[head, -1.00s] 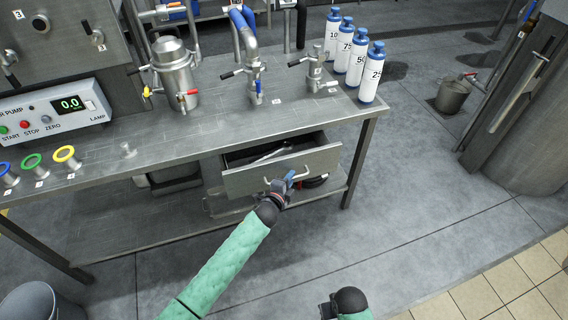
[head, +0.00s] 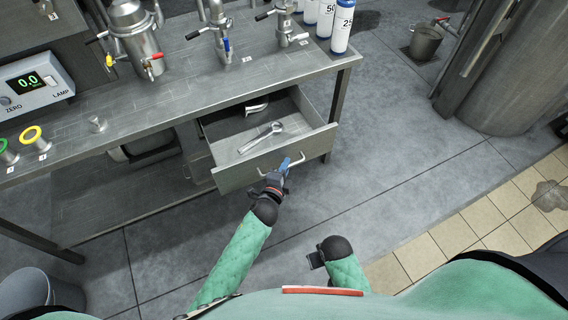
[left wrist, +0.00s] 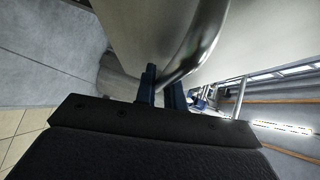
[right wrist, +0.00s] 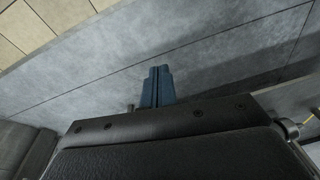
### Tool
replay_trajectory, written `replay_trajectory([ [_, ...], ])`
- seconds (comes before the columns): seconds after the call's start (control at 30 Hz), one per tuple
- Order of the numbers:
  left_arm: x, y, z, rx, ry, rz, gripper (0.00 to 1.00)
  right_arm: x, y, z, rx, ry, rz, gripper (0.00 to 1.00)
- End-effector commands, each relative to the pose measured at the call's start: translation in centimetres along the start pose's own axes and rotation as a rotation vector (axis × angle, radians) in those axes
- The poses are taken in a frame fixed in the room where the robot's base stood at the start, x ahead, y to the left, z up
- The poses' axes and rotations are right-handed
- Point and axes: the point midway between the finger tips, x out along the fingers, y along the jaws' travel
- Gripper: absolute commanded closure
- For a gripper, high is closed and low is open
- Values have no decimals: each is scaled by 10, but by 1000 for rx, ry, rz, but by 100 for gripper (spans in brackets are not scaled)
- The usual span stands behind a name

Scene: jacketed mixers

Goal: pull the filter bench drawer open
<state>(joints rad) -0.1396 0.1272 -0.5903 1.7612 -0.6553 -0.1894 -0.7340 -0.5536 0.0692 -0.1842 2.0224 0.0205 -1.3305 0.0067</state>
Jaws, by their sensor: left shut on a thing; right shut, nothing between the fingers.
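The filter bench drawer (head: 228,177) is a grey metal box under the bench top, standing well open, with a wrench-like metal tool (head: 262,137) and another metal item (head: 257,106) inside. Its bar handle (head: 299,161) is on the front panel. My left gripper (head: 285,166) is shut on the handle; in the left wrist view the curved handle (left wrist: 197,50) passes at the blue fingers (left wrist: 162,88). My right gripper (head: 316,260) hangs low in front of the bench, apart from everything. In the right wrist view its blue fingers (right wrist: 157,84) are together and empty over the floor.
The bench top (head: 180,100) carries metal vessels, valves and blue-capped bottles (head: 342,28). A bench leg (head: 338,105) stands just right of the drawer. A grey bin (head: 25,290) is at lower left. The floor (head: 400,170) to the right is clear.

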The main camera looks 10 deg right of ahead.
Motion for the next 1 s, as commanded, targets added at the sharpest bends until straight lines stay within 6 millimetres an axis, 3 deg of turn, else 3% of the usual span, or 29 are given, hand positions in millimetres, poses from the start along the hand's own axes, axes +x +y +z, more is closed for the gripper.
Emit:
replay_trajectory([
  [0.2, 0, 1, 0, 0, 0, 1, 100, 0, 0, 0, 0, 0, 0, 100],
  [0.23, 0, 1, 0, 0, 0, 1, 85, 0, 0, 0, 0, -1, 0, 100],
  [0.27, 0, 1, 0, 0, 0, 1, 80, 0, 0, 0, 0, -1, 0, 100],
  [0.57, -1, 1, 0, 0, 0, 0, 80, 3, 0, 2, 0, -6, 0, 100],
  [0.7, -12, 2, 0, 0, 0, 0, 80, 2, 0, 3, 0, -11, 0, 100],
  [0.8, -27, 3, 0, 0, 1, 0, 80, -25, -3, -4, 1, 2, -4, 100],
  [1.0, -57, 3, 1, 0, 0, 1, 80, -55, -6, -7, 1, 4, -8, 100],
])
